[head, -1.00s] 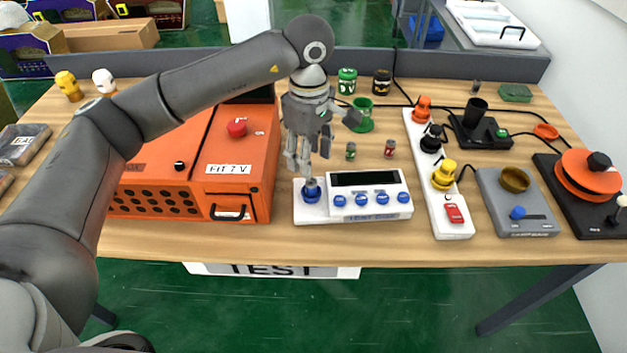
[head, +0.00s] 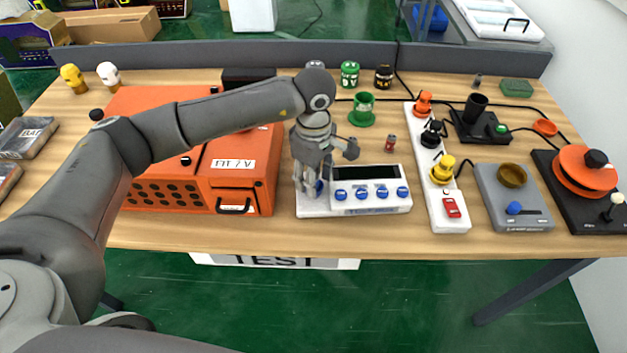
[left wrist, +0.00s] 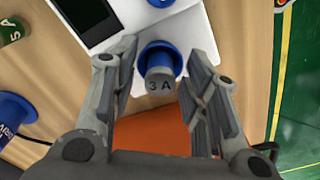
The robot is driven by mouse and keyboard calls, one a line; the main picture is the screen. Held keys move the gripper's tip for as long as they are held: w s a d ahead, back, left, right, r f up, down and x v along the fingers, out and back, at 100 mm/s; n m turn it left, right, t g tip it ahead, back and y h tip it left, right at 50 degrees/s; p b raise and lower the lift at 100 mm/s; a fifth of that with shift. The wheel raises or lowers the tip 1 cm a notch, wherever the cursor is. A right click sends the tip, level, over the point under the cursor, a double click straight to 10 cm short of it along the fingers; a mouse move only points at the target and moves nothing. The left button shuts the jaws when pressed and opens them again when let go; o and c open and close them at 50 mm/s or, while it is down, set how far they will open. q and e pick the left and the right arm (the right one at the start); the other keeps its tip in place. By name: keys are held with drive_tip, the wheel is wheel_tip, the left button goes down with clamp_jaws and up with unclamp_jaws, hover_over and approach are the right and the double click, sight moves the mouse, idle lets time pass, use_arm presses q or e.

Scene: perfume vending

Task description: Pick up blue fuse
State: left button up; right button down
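The blue fuse (left wrist: 159,72) stands in the left end of the white tester (head: 312,207); in the left wrist view it has a grey end marked "3 A" and a blue collar. In the head view only a bit of blue (head: 319,187) shows behind my fingers. My left gripper (head: 309,187) is low over that end of the tester. In the left wrist view its fingers (left wrist: 165,62) are open, one on each side of the fuse, with gaps visible. My right gripper is not in view.
An orange box (head: 240,180) stands close on the left of the tester. A white strip with coloured knobs (head: 449,215) is on its right. A small red fuse (head: 390,143) and a green holder (head: 362,112) stand behind. A green fuse (left wrist: 12,32) shows in the left wrist view.

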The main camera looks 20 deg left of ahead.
use_arm(q)
clamp_jaws()
drive_tip(key=shift+r, duration=0.1)
